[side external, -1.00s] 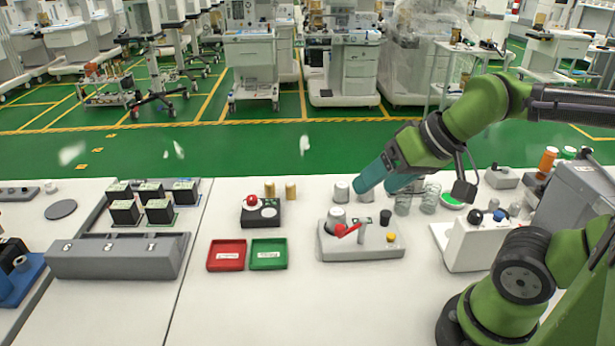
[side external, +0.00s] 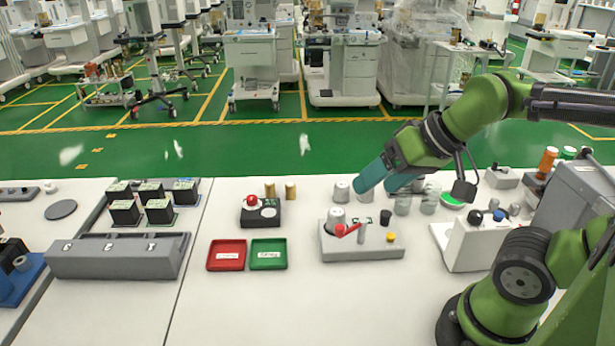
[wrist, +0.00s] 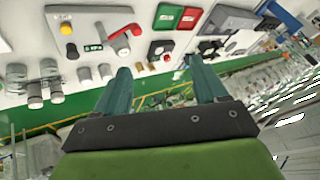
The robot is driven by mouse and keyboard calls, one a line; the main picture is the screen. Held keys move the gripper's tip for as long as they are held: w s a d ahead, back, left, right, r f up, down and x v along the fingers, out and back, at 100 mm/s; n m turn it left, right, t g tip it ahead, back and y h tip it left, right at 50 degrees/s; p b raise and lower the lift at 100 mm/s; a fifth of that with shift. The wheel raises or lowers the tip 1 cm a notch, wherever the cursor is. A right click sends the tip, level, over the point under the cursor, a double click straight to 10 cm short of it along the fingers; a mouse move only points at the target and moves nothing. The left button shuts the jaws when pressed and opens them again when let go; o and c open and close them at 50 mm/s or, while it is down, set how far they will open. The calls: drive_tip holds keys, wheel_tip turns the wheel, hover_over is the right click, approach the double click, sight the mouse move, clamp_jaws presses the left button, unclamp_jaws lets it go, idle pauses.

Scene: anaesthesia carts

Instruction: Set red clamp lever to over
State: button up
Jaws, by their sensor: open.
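The red clamp lever (side external: 347,230) sits on a grey fixture box (side external: 362,251) on the white table. Its red arm slants up to the right from a red pivot end. In the wrist view the red lever (wrist: 124,32) lies ahead of my fingers, towards the top of the picture. My gripper (side external: 375,178) is open and empty, with teal fingers spread. It hangs above and behind the fixture, apart from the lever. The two fingertips also show in the wrist view (wrist: 158,68), with a gap between them.
A red tray (side external: 226,268) and a green tray (side external: 269,266) lie left of the fixture. A black box with a red button (side external: 250,203) stands behind them. A white box with knobs (side external: 478,244) stands to the right. The table front is clear.

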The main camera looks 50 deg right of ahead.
sight(340, 226)
drive_tip(key=shift+w+f, duration=0.1)
drive_tip(key=shift+f, duration=0.2)
drive_tip(key=c, duration=0.4)
drive_tip(key=w+g, duration=0.2)
drive_tip(key=w, duration=0.1)
drive_tip(key=w+g+h, duration=0.1)
drive_tip(key=w+g, duration=0.2)
drive_tip(key=w, duration=0.1)
drive_tip(key=shift+w+d+r+n, duration=0.1)
drive_tip(key=shift+w+r+n, duration=0.1)
drive_tip(key=shift+n, duration=0.2)
drive_tip(key=shift+c, duration=0.2)
drive_tip(key=f, duration=0.5)
drive_tip(key=f+g, duration=0.1)
drive_tip(key=f, duration=0.3)
drive_tip(key=f+g+h, duration=0.1)
drive_tip(key=f, duration=0.4)
drive_tip(key=shift+w+d+f, duration=0.35)
drive_tip(key=shift+w, duration=0.05)
drive_tip(key=shift+c, duration=0.2)
clamp_jaws()
